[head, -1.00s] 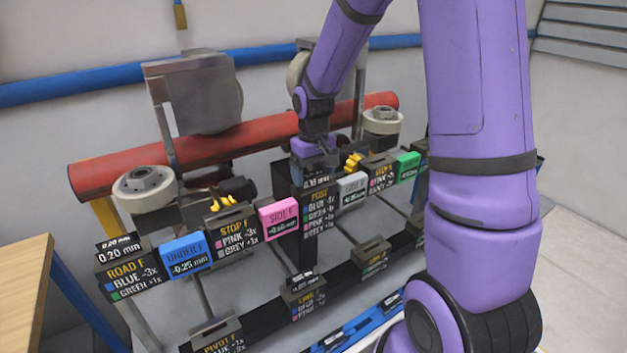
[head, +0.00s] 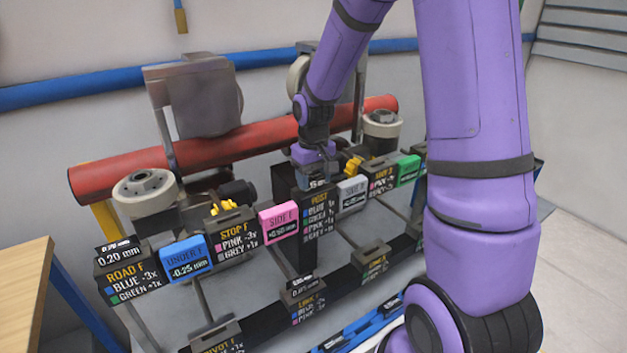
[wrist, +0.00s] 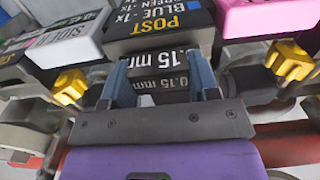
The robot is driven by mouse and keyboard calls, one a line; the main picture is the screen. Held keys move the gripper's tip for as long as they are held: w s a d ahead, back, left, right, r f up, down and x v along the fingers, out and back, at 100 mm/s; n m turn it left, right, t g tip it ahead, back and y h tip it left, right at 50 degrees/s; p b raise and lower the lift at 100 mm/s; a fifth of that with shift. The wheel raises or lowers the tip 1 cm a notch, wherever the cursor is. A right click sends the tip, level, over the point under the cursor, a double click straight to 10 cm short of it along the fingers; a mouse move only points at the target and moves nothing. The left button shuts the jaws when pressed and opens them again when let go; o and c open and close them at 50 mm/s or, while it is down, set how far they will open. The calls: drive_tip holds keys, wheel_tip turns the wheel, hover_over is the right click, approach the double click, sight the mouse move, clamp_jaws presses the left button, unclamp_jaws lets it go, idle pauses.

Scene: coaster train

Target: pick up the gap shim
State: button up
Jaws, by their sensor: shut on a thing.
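The gap shim (wrist: 160,84) is a small black piece with white "0.15 mm" lettering. In the wrist view it stands between the two blue-grey fingers of my gripper (wrist: 158,76), which are shut on it from both sides. It sits at the black POST block (wrist: 158,20); I cannot tell whether it is still seated there. In the head view my gripper (head: 316,181) is low at the top of the POST block (head: 319,215), and the fingers mostly hide the shim.
A pink SIDE F block (head: 279,222) and a grey side block (head: 352,194) flank the post. Yellow knobs (head: 353,165) and a red tube (head: 240,143) lie close behind. Another shim, marked 0.20 mm (head: 118,248), stands on the ROAD F block.

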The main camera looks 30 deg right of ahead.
sight(314, 177)
drive_tip(key=r, duration=0.3)
drive_tip(key=shift+s+a+r, duration=0.1)
drive_tip(key=shift+s+r, duration=0.15)
drive_tip(key=shift+s, duration=0.05)
drive_tip(key=s+a+r, duration=0.2)
drive_tip(key=s, duration=0.5)
drive_tip(key=s+a+r, duration=0.3)
drive_tip(key=s, duration=0.4)
drive_tip(key=shift+s+r, duration=0.3)
drive_tip(key=shift+r, duration=0.05)
idle(0.6)
